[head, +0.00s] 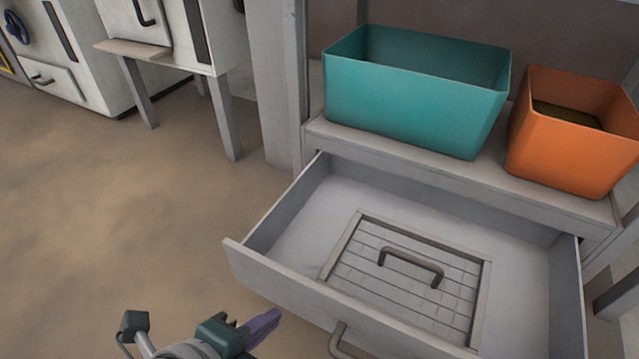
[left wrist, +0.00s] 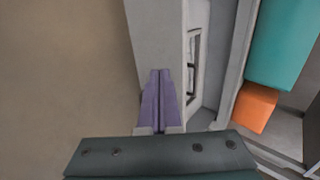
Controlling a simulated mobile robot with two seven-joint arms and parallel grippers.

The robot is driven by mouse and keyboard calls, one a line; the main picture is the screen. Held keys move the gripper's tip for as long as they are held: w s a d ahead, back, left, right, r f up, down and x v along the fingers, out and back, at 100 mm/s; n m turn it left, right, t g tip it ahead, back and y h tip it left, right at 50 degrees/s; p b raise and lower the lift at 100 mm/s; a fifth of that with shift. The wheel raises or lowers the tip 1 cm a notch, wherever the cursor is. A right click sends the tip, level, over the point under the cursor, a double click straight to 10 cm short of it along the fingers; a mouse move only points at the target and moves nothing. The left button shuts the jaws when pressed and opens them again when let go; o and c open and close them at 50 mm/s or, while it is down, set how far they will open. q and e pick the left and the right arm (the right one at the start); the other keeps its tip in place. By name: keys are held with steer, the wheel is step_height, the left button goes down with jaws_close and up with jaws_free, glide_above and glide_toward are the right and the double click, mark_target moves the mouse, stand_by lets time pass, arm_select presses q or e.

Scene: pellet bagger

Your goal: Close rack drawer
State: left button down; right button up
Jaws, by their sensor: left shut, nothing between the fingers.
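The rack drawer (head: 270,278) is pulled far out of the rack in the head view. A grey slatted panel with a dark handle (head: 410,262) lies inside it. The drawer's own front handle (head: 338,342) shows at the bottom edge, partly cut off. My left gripper (head: 262,326) is shut and empty, in front of the drawer's front face, left of the front handle. In the left wrist view its purple fingers (left wrist: 158,98) are together and overlap the drawer front (left wrist: 158,38); I cannot tell whether they touch it. My right gripper is not in view.
A teal bin (head: 410,105) and an orange bin (head: 565,150) stand on the rack shelf above the drawer. A rack post (head: 275,80) rises at the drawer's left. White cabinets (head: 60,50) stand at the back left. The floor (head: 130,210) left of the drawer is clear.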

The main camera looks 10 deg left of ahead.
mark_target(299, 287)
arm_select(q)
steer(key=w, duration=0.1)
steer(key=w+f+b, duration=0.1)
steer(key=w+d, duration=0.1)
steer(key=w, duration=0.1)
steer(key=shift+f+b, duration=0.3)
steer(key=shift+b, duration=0.05)
steer(key=shift+w+d+r, duration=0.15)
steer(key=shift+w+d, duration=0.1)
steer(key=shift+w, duration=0.4)
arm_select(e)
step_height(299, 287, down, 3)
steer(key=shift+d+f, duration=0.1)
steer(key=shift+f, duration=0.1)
arm_select(q)
steer(key=shift+s, duration=0.1)
